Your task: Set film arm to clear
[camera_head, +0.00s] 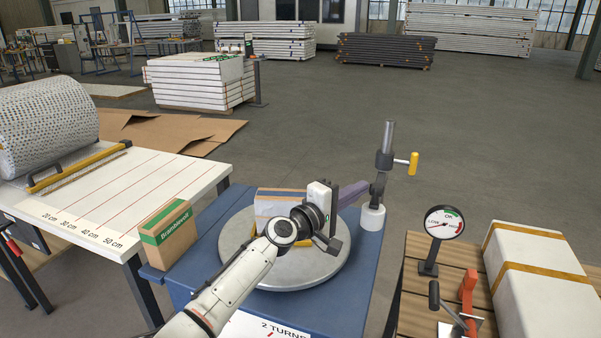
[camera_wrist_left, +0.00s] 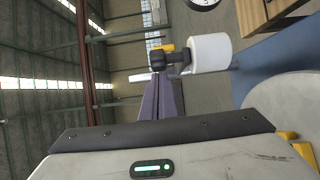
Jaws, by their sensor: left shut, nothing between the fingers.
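The film arm shows in the head view as a grey upright post (camera_head: 388,137) with a dark collar, a yellow handle (camera_head: 413,163) sticking out to the right, and a white roll (camera_head: 372,217) low down at the blue table's right edge. In the left wrist view the white roll (camera_wrist_left: 210,52) and yellow handle (camera_wrist_left: 167,47) lie just beyond my fingertips. My left gripper (camera_head: 366,188) points its purplish fingers right at the film arm, close to the post. The fingers (camera_wrist_left: 162,82) are shut and empty. I cannot tell whether they touch it. My right gripper is out of view.
A round grey turntable (camera_head: 300,281) on the blue table carries a white, orange-banded load (camera_head: 272,203), partly hidden by my arm. A Bramblewell box (camera_head: 167,236) stands at left. A dial gauge (camera_head: 444,222), red lever (camera_head: 467,292) and wrapped white block (camera_head: 540,300) are at right.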

